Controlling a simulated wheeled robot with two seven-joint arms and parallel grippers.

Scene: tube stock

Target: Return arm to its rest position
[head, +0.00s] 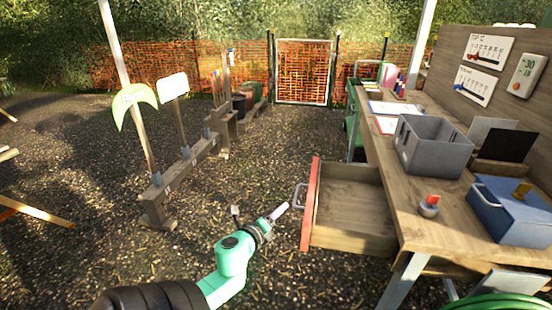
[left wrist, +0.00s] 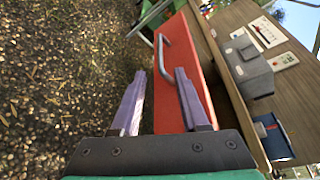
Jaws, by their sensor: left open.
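My left gripper (head: 262,212) is open and empty in the head view, just left of the pulled-out drawer (head: 350,205). The drawer has a red front (head: 311,205) with a grey bar handle (head: 298,196); its visible inside is bare. In the left wrist view the two lilac fingers of my left gripper (left wrist: 160,75) are spread. The handle (left wrist: 164,55) shows beyond and between them, and they do not grip it. How far the fingertips are from the handle is hard to tell. My right gripper is not in view.
The wooden bench (head: 400,190) on the right carries a grey bin (head: 432,148), a blue box (head: 510,212) and a small red-topped item (head: 430,205). A wooden rack (head: 190,165) with tools stands at left. Gravel ground (head: 235,180) between is clear.

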